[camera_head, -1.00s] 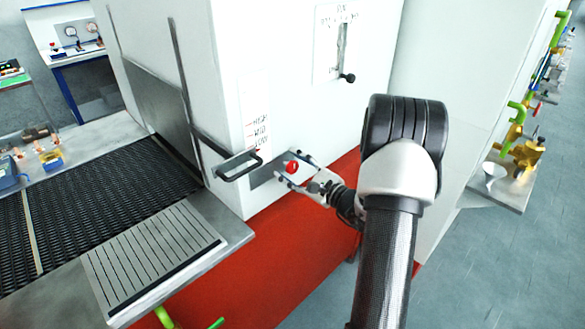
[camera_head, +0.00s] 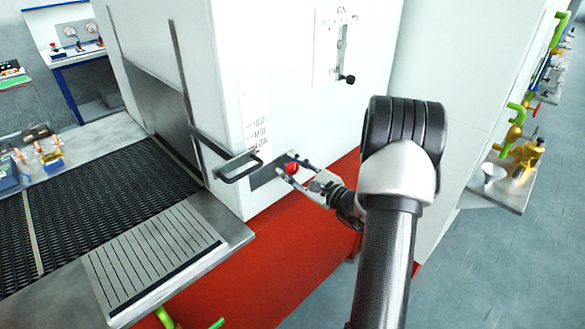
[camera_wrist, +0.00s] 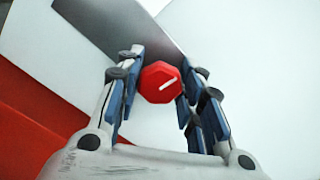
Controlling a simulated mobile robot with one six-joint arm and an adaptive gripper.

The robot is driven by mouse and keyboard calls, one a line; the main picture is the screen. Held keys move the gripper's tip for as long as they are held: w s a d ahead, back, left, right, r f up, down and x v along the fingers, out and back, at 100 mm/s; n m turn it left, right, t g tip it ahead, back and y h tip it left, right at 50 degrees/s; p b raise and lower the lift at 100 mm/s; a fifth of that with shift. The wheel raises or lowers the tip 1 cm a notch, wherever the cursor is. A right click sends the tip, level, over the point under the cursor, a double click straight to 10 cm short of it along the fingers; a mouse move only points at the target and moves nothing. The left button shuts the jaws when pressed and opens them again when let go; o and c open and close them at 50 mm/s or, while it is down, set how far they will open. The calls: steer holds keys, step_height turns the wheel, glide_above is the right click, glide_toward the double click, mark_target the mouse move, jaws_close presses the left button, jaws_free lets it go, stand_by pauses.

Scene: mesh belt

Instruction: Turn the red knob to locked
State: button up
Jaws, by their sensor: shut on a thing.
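The red knob (camera_head: 292,169) sits on a grey plate (camera_head: 265,177) low on the white machine's front. In the wrist view the fingers of my gripper (camera_wrist: 158,84) with blue pads are closed around the knob. Any marking for the locked position is not readable.
A black handle (camera_head: 239,166) juts out just left of the knob. Above are a HIGH/MID/LOW scale (camera_head: 257,125) and a slotted lever (camera_head: 347,78). The mesh belt (camera_head: 90,205) and grated ledge (camera_head: 150,260) lie to the left. Open floor is at right.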

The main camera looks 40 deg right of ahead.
steer(key=m+p, duration=0.2)
steer(key=m, duration=0.2)
steer(key=shift+r, duration=0.1)
steer(key=m+p, duration=0.3)
steer(key=m, duration=0.1)
steer(key=shift+m, duration=0.4)
steer(key=m+p, duration=0.2)
steer(key=m, duration=0.2)
steer(key=shift+p, duration=0.35)
steer(key=shift+m+p, duration=1)
steer(key=shift+m, duration=1.1)
steer(key=o, duration=1.1)
steer(key=shift+s, duration=0.1)
steer(key=s, duration=0.8)
steer(key=s+d, duration=0.1)
steer(key=s, duration=0.2)
steer(key=shift+s, duration=0.4)
